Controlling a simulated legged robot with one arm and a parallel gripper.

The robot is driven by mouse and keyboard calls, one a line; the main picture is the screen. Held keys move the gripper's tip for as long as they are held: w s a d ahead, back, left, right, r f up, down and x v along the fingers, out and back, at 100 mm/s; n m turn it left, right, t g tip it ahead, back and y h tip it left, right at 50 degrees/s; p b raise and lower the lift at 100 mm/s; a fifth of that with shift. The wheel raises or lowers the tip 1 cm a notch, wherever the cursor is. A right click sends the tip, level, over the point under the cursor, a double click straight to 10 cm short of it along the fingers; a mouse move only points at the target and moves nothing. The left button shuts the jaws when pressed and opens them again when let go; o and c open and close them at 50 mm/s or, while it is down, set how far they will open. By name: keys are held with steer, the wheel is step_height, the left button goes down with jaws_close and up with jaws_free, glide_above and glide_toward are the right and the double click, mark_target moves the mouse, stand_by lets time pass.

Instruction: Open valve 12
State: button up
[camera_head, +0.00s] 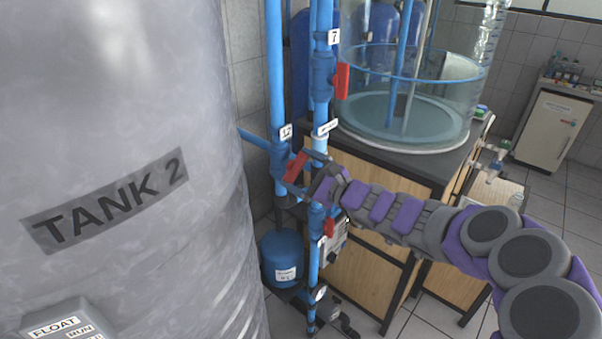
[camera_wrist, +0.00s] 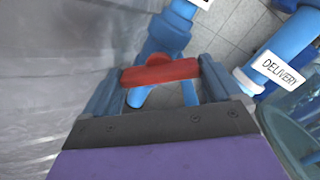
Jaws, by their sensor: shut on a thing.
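The valve tagged 12 (camera_head: 286,131) is on a blue pipe beside the large grey tank in the head view. Its red handle (camera_head: 295,166) sits at a slant just below the tag. My gripper (camera_head: 309,170) reaches in from the right and is at this handle. In the wrist view the red handle (camera_wrist: 160,71) lies crosswise between the two fingers of my gripper (camera_wrist: 160,82), which are shut on it. The blue valve body (camera_wrist: 166,33) shows just beyond the handle. The fingertips are partly hidden in the head view.
Tank 2 (camera_head: 110,130) fills the left, close to the valve. Another vertical pipe carries valve 7 with a red handle (camera_head: 342,81). A lower red handle (camera_head: 329,227) is under my wrist. A glass vessel (camera_head: 410,100) stands on a wooden cabinet behind. A DELIVERY-labelled pipe (camera_wrist: 283,72) is at right.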

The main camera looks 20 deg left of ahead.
steer(key=n, duration=1)
steer(key=shift+f+n, duration=0.25)
steer(key=shift+n, duration=0.05)
steer(key=shift+s, duration=0.1)
stand_by(0.3)
steer(key=o, duration=0.7)
steer(key=shift+o, duration=0.2)
